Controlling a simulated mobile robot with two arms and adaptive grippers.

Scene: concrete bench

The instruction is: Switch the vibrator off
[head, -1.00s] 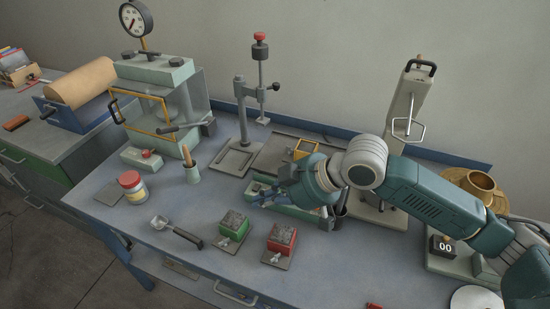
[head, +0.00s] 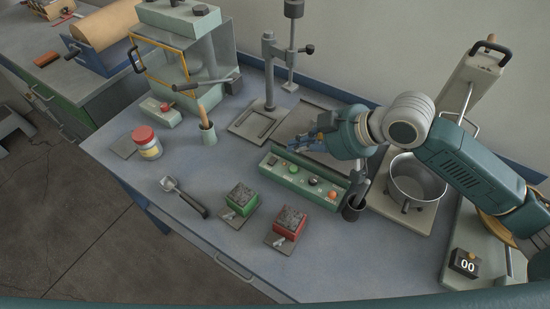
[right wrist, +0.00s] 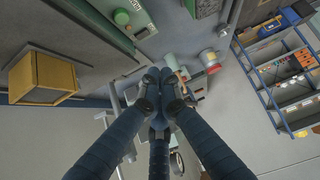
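The vibrator's long green control box (head: 325,199) sits near the middle of the bench in the head view, with a grey plate (head: 318,158) behind it. Part of the box also shows at the top of the right wrist view (right wrist: 95,28). My right gripper (head: 291,147) is above the box's left back part, fingers pointing left and apart from the buttons. In the right wrist view its fingertips (right wrist: 160,76) meet with nothing between them. My left gripper is out of view.
A yellow cube mould (right wrist: 42,80) stands beside the box in the right wrist view. A metal pot (head: 415,180) stands right.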

